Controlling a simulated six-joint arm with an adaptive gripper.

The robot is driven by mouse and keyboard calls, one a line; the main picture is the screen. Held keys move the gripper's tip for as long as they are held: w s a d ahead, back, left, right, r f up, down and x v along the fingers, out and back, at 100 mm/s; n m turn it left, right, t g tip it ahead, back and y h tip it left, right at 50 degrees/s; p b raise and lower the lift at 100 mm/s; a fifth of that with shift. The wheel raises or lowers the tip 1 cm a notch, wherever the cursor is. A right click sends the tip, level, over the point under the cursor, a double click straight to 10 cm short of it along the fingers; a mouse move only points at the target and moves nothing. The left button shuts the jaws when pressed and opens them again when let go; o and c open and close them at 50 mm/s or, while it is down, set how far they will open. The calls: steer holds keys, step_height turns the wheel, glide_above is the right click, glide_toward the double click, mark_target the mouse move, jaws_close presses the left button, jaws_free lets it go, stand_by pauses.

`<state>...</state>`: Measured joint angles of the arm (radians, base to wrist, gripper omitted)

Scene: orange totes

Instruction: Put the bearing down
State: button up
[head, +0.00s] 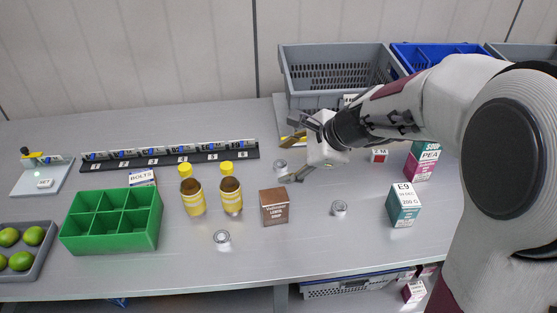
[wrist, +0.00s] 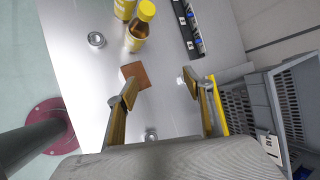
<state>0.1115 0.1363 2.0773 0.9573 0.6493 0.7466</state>
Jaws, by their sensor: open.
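Three small silver ring-shaped bearings are in view. One bearing (head: 281,166) stands on the table by my fingertips, and its pale edge shows beside the right fingertip in the wrist view (wrist: 180,80). A second bearing (head: 222,237) sits near the front, also at the upper left of the wrist view (wrist: 97,40). A third bearing (head: 339,208) lies right of the brown box, near the bottom of the wrist view (wrist: 151,135). My gripper (head: 288,159) is open, with fingers wide apart and nothing between them in the wrist view (wrist: 152,88).
A brown box (head: 274,221) stands in front of my gripper, with two yellow-banded bottles (head: 193,203) (head: 231,203) to its left. A green divided tray (head: 110,241) and a black labelled strip (head: 170,156) lie farther left. Grey (head: 335,55) and blue crates are behind; cartons (head: 403,210) stand right.

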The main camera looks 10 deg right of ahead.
steer(key=w+d+f+m, duration=0.2)
steer(key=w+f+m, duration=0.4)
steer(key=w, duration=0.2)
steer(key=m+t, duration=0.1)
steer(key=m, duration=0.4)
glide_toward(281, 165)
steer(key=shift+f, duration=0.3)
steer(key=shift+x, duration=1.3)
steer(key=shift+x, duration=2.65)
steer(key=shift+w+r, duration=0.15)
steer(key=c, duration=1.4)
